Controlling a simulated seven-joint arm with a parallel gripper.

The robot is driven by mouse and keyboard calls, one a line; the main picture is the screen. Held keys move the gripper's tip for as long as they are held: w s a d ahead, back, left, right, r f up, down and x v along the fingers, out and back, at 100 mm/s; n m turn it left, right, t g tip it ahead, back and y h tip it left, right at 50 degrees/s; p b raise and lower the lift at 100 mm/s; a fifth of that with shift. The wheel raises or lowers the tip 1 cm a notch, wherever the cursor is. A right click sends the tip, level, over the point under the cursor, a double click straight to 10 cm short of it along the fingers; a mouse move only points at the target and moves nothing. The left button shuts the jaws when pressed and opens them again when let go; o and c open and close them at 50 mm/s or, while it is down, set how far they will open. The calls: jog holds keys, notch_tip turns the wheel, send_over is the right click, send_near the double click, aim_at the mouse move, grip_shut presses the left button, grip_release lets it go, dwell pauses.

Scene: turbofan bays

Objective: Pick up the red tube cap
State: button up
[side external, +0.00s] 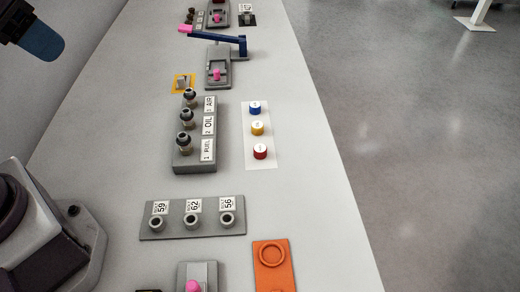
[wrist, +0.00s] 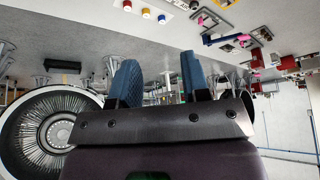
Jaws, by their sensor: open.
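The red tube cap (side external: 260,152) stands on a white strip (side external: 262,180) on the bench, nearest the camera in a row with a yellow cap (side external: 257,129) and a blue cap (side external: 255,108). In the wrist view the red cap (wrist: 127,6) is at the top edge, partly cut off. My gripper (wrist: 158,75) shows two blue fingers standing apart with nothing between them. In the side view a blue finger of my gripper (side external: 42,42) is at the upper left, well away from the caps; the rest is out of frame.
Left of the caps stands a grey block (side external: 195,160) with several dark-topped tubes, labelled AIR, OIL and FUEL. Nearer are a grey plate (side external: 193,230) with three sockets and an orange plate (side external: 272,275). A blue-handled fixture (side external: 218,65) stands farther back. Bench right of the strip is clear.

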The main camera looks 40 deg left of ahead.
jog(key=o, duration=0.3)
